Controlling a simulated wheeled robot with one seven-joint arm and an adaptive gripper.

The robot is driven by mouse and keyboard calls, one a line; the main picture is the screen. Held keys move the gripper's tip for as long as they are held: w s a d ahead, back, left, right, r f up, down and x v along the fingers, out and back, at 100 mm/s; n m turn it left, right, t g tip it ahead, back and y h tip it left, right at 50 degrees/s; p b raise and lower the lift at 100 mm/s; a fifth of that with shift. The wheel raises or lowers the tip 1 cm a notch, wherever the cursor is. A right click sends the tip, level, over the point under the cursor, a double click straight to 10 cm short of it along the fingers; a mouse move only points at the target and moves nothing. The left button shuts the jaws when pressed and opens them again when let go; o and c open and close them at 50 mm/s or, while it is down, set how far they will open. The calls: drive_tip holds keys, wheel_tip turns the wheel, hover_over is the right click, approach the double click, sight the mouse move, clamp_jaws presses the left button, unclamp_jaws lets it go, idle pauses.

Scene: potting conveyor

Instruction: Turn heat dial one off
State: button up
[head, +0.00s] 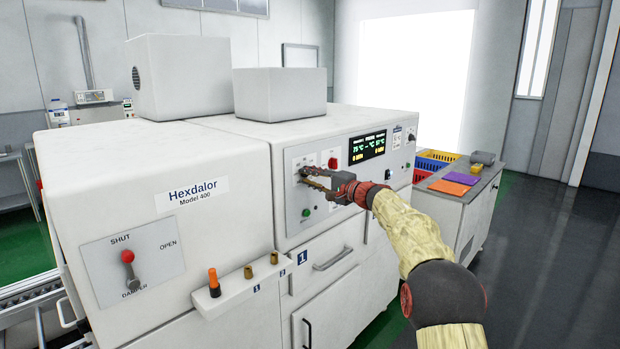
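The white Hexdalor Model 400 machine (215,225) fills the middle of the head view. Its light control panel (296,219) is on the front, left of the black display (367,147). My gripper (304,176) reaches in from the right, with its fingertips at the upper left of this panel, where a small dark dial seems to be. The fingers cover most of that spot. I cannot tell whether they touch or grip the dial, nor where its pointer stands. A red knob (332,163) sits above the gripper, and a green button (306,212) below it.
A lever with a red knob (127,257) is on the SHUT/OPEN plate at left. A small ledge (238,292) holds an orange-topped item (214,283) and two brass pegs. A drawer handle (333,259) sticks out below. A cart (465,204) stands right; the floor beyond is clear.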

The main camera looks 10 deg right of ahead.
drive_tip(key=shift+o, duration=0.5)
drive_tip(key=shift+s+d+r, duration=0.1)
drive_tip(key=shift+r, duration=0.05)
drive_tip(key=v, duration=1.1)
drive_tip(key=shift+s+d, duration=0.2)
drive_tip(key=shift+s, duration=0.15)
